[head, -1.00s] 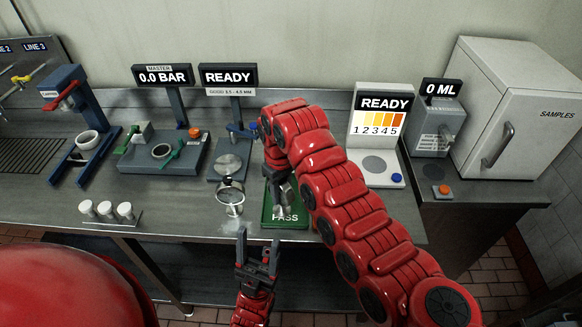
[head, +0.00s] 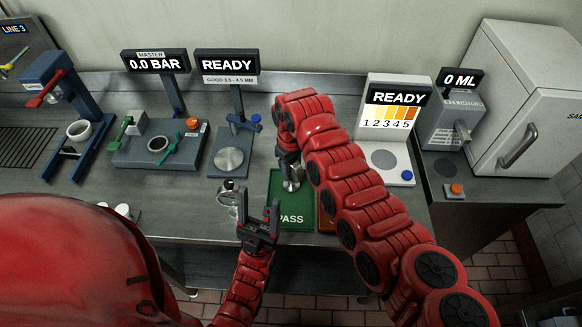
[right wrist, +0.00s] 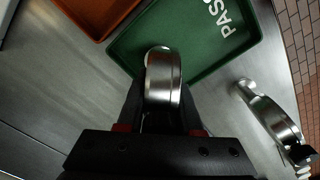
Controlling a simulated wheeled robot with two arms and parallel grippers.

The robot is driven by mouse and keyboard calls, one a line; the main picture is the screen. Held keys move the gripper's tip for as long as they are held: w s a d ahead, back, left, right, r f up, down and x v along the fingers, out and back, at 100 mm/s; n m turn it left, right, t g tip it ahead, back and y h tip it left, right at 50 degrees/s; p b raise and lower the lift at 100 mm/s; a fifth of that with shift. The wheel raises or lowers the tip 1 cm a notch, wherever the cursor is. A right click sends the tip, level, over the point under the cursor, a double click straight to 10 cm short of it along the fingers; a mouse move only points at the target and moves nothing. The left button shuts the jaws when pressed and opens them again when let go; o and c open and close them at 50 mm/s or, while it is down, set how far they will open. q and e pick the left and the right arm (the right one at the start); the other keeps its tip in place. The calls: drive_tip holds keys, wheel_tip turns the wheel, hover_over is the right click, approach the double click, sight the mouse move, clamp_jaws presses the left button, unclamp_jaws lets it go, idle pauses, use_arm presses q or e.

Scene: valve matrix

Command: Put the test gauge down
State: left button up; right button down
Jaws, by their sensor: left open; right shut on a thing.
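The test gauge (head: 291,184), a small silver metal piece, is in my right gripper (head: 289,168) over the green PASS tray (head: 275,190). In the right wrist view the gauge (right wrist: 163,78) shows as a shiny rounded band between the dark fingers (right wrist: 162,120), in front of the green tray (right wrist: 200,45). I cannot tell whether it touches the tray floor. My left gripper (head: 258,207) is open and empty, fingers up, at the counter's front edge left of the tray. It partly covers a silver ring-shaped piece with a handle (head: 228,193).
An orange-brown tray (head: 326,218) is right of the green one, mostly behind my right arm. The ring-shaped piece also shows in the right wrist view (right wrist: 275,118). A round-plate READY station (head: 229,160) and the color-scale READY station (head: 384,160) stand behind.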

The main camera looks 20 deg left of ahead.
drive_tip(key=c, duration=1)
unclamp_jaws()
drive_tip(key=shift+s+f, duration=0.1)
drive_tip(key=shift+f, duration=0.05)
drive_tip(key=o, duration=0.4)
drive_tip(key=shift+o, duration=0.2)
drive_tip(key=shift+r, duration=0.5)
wheel_tip(320, 180, up, 10)
drive_tip(key=b, duration=0.3)
drive_tip(key=shift+b, duration=0.4)
drive_tip(key=shift+r, duration=0.7)
